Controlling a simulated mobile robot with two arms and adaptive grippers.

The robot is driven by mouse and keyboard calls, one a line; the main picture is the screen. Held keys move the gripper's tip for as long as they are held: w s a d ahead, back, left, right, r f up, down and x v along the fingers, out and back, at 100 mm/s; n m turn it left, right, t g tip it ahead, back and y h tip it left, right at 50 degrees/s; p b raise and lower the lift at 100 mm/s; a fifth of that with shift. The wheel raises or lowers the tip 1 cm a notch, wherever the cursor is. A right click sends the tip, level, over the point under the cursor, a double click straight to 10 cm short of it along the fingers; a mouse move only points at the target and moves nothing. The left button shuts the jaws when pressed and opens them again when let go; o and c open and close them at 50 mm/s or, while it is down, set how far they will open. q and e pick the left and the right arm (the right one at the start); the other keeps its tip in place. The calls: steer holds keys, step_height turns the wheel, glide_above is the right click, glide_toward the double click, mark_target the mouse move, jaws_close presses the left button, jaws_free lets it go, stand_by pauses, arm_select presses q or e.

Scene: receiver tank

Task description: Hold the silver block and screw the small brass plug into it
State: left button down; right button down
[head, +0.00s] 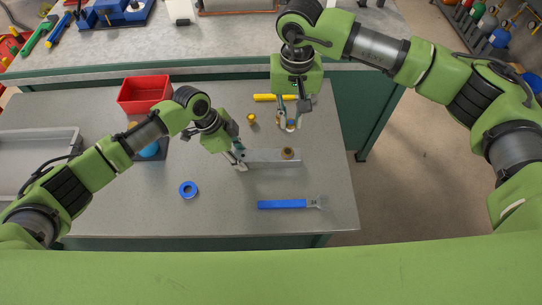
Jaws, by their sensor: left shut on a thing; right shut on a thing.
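The silver block (268,158) lies on the grey table, with a round brownish port (288,153) near its right end. My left gripper (240,158) is shut on the block's left end. My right gripper (290,126) points down above and behind the block, apart from it. It is shut on a small brass-coloured piece, which looks like the small brass plug (291,123); the fingers partly hide it. Another small yellow-brass piece (251,118) stands on the table behind the block.
A yellow tool (268,97) lies behind. A red bin (145,95) and a grey tray (62,135) stand at the left. Bare table surrounds the block's front.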

glide_above(288, 151)
steer(key=shift+f, duration=5)
steer(key=n, duration=0.8)
steer(key=shift+f, duration=0.45)
